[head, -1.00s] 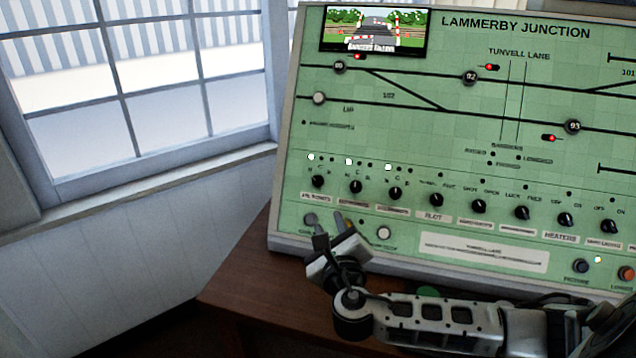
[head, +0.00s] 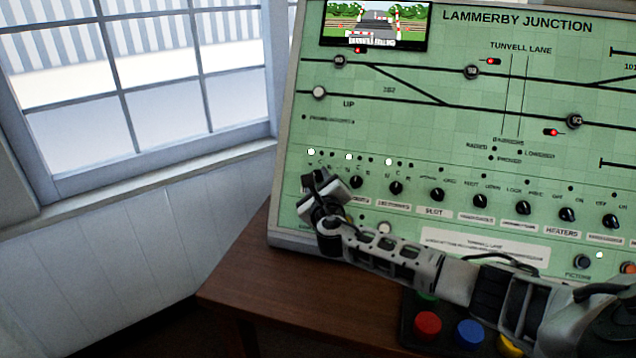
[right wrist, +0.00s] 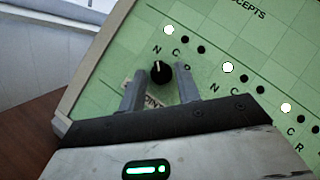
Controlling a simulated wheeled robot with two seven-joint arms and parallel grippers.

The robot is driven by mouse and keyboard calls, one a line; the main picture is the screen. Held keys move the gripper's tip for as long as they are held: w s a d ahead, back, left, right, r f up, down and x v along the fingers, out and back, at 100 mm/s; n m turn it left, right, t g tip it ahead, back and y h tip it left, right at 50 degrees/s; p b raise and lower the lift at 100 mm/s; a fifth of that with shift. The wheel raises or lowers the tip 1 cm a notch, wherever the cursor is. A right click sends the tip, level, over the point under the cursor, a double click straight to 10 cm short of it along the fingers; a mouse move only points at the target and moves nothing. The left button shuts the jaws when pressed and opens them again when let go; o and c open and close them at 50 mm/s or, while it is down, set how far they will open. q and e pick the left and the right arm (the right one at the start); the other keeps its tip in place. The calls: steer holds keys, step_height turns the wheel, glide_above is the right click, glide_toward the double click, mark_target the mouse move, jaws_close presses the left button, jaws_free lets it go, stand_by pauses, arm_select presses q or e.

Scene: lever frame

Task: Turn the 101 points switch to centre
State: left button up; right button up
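The 101 points switch is a black rotary knob (right wrist: 161,73) at the panel's lower left, with N, C and R marks around it. Its pale pointer line appears turned toward N, and the leftmost lamp (right wrist: 169,30) above it is lit white. My right gripper (head: 316,180) is open in front of the knob and hides it in the head view. In the right wrist view its two fingers (right wrist: 161,84) stand either side of the knob, with gaps showing. The label below the knob is partly hidden. My left gripper is not in view.
A second knob (head: 355,181) and third knob (head: 396,188) stand close by on the right in the same row of the green panel (head: 400,130). Push buttons, red (head: 427,325) and blue (head: 470,333), sit below my right arm. A window (head: 150,90) is at the left.

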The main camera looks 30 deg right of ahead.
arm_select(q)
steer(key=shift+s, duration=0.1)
arm_select(e)
steer(key=shift+c, duration=0.3)
jaws_close()
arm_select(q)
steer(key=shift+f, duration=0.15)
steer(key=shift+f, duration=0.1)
